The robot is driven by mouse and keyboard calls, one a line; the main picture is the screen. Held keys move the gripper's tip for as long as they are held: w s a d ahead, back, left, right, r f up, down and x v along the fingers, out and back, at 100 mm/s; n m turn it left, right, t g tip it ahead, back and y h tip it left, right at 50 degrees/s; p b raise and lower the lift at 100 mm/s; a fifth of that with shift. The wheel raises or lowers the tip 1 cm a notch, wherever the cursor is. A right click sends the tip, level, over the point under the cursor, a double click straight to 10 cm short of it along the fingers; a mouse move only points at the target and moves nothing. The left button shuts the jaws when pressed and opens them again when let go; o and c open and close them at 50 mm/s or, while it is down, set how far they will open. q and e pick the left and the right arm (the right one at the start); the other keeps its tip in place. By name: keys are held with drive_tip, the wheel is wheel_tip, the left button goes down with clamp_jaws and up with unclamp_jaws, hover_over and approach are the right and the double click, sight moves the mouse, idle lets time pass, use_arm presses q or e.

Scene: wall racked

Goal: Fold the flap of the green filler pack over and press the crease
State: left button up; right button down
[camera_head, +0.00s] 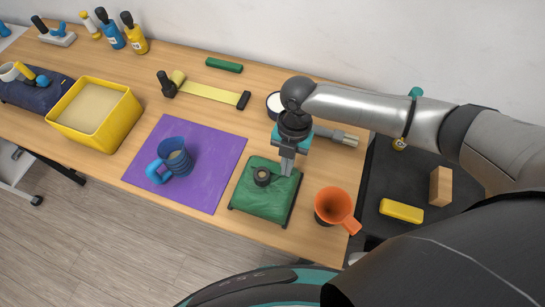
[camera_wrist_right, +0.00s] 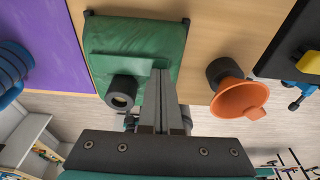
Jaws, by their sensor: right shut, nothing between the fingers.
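The green filler pack (camera_head: 262,204) lies near the table's front edge, right of the purple mat. It also shows in the wrist view (camera_wrist_right: 135,45). A dark ring-shaped piece (camera_head: 262,176) sits on the pack. My right gripper (camera_head: 286,173) is shut and empty, pointing down over the pack's right part beside the dark piece. In the wrist view its fingertips (camera_wrist_right: 160,75) overlap the pack's edge; whether they touch it is unclear. My left gripper is out of view.
An orange funnel (camera_head: 333,205) stands close right of the pack. A blue mug (camera_head: 176,160) is on the purple mat (camera_head: 205,180). A yellow bin (camera_head: 84,132) stands at the left. A white-topped round container (camera_head: 275,103) is behind my gripper.

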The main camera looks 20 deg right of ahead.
drive_tip(key=shift+f, duration=0.15)
idle(0.3)
wheel_tip(320, 180, up, 7)
drive_tip(key=w+p, duration=0.1)
drive_tip(key=p, duration=0.5)
drive_tip(key=shift+d, duration=0.4)
drive_tip(key=shift+w, duration=0.1)
